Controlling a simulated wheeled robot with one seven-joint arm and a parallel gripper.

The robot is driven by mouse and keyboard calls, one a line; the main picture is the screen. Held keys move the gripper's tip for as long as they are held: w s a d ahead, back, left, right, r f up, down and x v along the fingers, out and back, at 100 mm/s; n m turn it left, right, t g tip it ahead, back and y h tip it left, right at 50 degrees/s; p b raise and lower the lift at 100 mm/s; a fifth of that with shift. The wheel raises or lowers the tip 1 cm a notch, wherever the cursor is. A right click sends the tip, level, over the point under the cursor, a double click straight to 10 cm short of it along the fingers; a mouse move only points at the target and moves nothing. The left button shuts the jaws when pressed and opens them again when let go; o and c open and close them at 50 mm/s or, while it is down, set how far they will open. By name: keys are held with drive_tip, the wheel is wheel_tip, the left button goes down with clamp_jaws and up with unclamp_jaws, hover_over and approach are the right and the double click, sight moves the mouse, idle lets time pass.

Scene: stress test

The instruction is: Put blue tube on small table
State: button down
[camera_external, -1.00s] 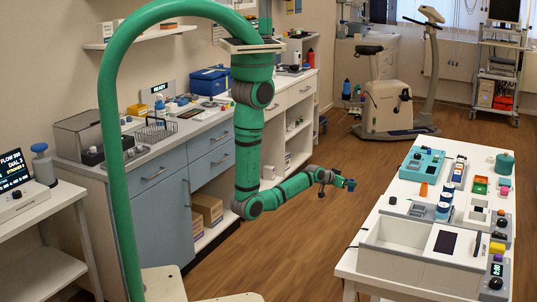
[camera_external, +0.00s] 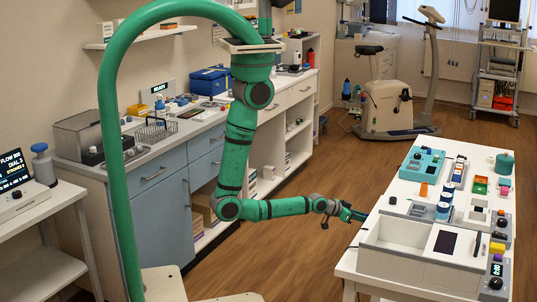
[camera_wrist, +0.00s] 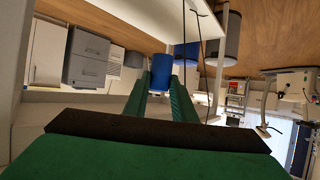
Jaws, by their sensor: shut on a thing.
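The blue tube (camera_wrist: 161,72) is held between the two green fingers of my gripper in the wrist view; the fingers cover part of it. In the external view my gripper (camera_external: 353,213) is at the left edge of the white table (camera_external: 374,209) on the right, and the tube is too small there to make out clearly. A smaller white table (camera_external: 25,215) stands at the far left. The pictures do not settle which table is the small one.
The right-hand table carries a white open bin (camera_external: 385,245), a teal device (camera_external: 423,162), blue-and-white containers (camera_external: 443,205) and several small coloured items. The left table carries a display (camera_external: 12,168). Wooden floor (camera_external: 300,255) is open between the counter and the right-hand table.

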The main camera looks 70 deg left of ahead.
drive_tip(key=w+a+r+n+y, duration=0.1)
drive_tip(key=w+a+r, duration=0.55)
drive_tip(key=r, duration=0.25)
drive_tip(key=w+a+r, duration=0.5)
drive_tip(key=a+r, duration=0.3)
drive_tip(key=r, duration=0.1)
drive_tip(key=w+d+r+m+h, duration=0.1)
drive_tip(key=w+d+r, duration=0.4)
drive_tip(key=d+r, duration=0.7)
drive_tip(key=s+d+r+m+h, duration=0.2)
drive_tip(key=s+d, duration=0.1)
drive_tip(key=d, duration=0.7)
drive_tip(key=s+d+r+m+g+h, duration=0.1)
drive_tip(key=s+d+r+m+h, duration=0.1)
drive_tip(key=d, duration=0.8)
drive_tip(key=s+d+r+m+h, duration=0.1)
drive_tip(key=s+d+h, duration=0.15)
drive_tip(key=d, duration=0.75)
drive_tip(key=s+d+r+m+g+h, duration=0.2)
drive_tip(key=s+d+m+g+h, duration=0.3)
drive_tip(key=s+d, duration=1.65)
drive_tip(key=shift+m+y, duration=0.45)
drive_tip(key=shift+m, duration=0.15)
drive_tip(key=shift+s+a+f, duration=0.15)
drive_tip(key=shift+f, duration=1.65)
drive_tip(key=shift+s+a+f, duration=0.1)
drive_tip(key=shift+f, duration=1.65)
